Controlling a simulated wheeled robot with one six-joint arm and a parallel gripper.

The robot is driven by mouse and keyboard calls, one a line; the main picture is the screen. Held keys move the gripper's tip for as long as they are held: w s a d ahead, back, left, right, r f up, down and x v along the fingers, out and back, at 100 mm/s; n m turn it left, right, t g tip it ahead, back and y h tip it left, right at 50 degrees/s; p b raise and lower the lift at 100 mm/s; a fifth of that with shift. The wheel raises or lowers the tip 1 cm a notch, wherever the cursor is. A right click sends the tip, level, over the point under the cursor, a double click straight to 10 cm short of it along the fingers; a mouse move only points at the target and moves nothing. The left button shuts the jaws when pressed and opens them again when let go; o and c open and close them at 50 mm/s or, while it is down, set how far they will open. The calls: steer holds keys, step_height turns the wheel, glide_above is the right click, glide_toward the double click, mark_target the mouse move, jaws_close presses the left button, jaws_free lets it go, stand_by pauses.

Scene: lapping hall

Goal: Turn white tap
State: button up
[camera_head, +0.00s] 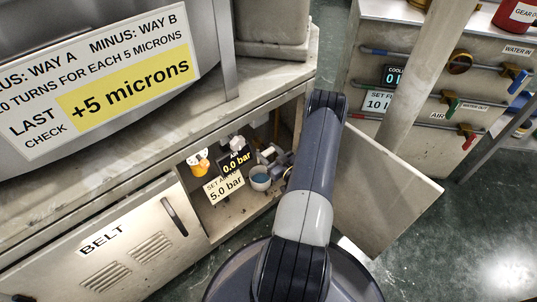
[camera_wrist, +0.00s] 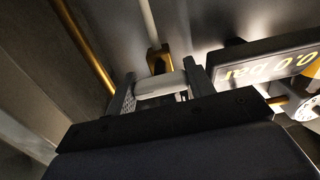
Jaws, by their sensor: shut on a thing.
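The white tap (camera_wrist: 160,86) shows in the wrist view as a short white handle in front of a brass fitting (camera_wrist: 158,58) on a pale pipe. My gripper (camera_wrist: 161,79) has one finger on each side of the white handle and is shut on it. The handle lies crosswise between the fingers. A dark display (camera_wrist: 270,64) beside the right finger reads 0.0 bar, upside down in this view. In the head view the same display (camera_head: 235,162) is inside the open cabinet, above a card (camera_head: 223,186) reading 5.0 bar.
An open cabinet door (camera_head: 385,190) stands to the right of my arm. A brass pipe (camera_wrist: 86,45) runs left of the fingers, and a round white gauge (camera_wrist: 303,108) lies right.

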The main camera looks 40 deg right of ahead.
steer(key=o, duration=1)
steer(key=s+p, duration=0.2)
steer(key=s, duration=0.8)
steer(key=shift+s, duration=0.4)
